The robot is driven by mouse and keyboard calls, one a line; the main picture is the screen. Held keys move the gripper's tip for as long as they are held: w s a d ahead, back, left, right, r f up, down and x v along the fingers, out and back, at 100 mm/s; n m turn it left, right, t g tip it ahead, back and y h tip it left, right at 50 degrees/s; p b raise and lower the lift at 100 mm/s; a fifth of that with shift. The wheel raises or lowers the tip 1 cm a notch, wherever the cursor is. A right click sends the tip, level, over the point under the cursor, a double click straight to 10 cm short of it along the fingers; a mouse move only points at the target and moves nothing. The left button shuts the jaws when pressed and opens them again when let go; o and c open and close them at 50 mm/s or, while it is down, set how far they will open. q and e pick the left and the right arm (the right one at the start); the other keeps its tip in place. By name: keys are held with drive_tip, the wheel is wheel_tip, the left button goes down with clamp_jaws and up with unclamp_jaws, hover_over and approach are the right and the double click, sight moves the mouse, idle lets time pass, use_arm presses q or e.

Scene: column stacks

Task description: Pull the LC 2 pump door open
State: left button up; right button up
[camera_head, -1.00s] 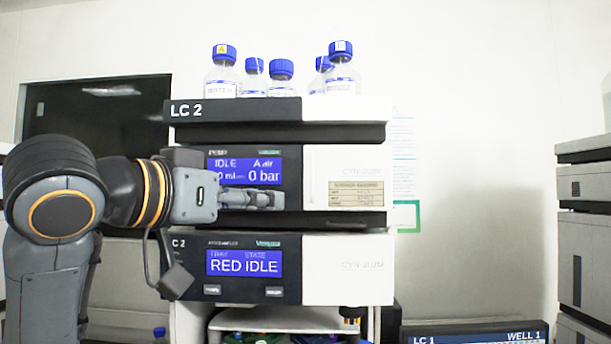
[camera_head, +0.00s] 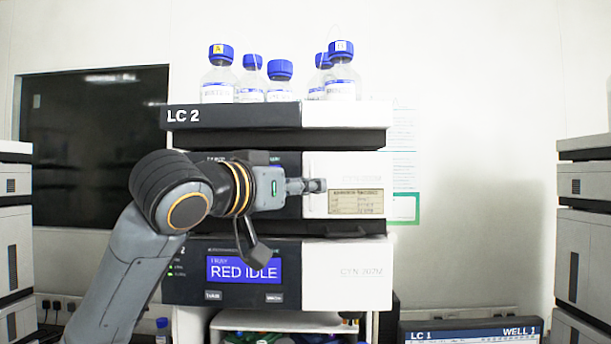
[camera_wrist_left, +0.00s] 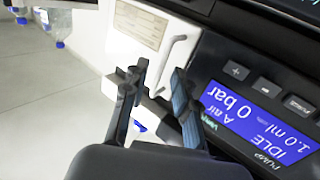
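The LC 2 pump is the middle module of the stack. Its white door (camera_head: 350,168) is closed, with a label on its lower part. In the left wrist view, which shows the pump turned over, the door (camera_wrist_left: 125,45) has a slim white bar handle (camera_wrist_left: 178,52) near its edge beside the blue display (camera_wrist_left: 255,120). My left gripper (camera_head: 318,186) is at the door's left side, covering the pump's display in the head view. In the left wrist view its fingers (camera_wrist_left: 160,75) are open, one on each side of the handle's near end. Contact cannot be told. My right gripper is out of view.
Several blue-capped bottles (camera_head: 280,82) stand on the LC 2 top tray (camera_head: 235,116). The lower module (camera_head: 345,275) sits just under the pump. A monitor (camera_head: 470,333) is at the lower right. Open space lies right of the stack, before another stack (camera_head: 588,240).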

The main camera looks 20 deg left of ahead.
use_arm(q)
drive_tip(key=shift+w+d, duration=0.15)
drive_tip(key=shift+w, duration=0.2)
drive_tip(key=shift+c, duration=0.5)
clamp_jaws()
drive_tip(key=shift+d, duration=0.1)
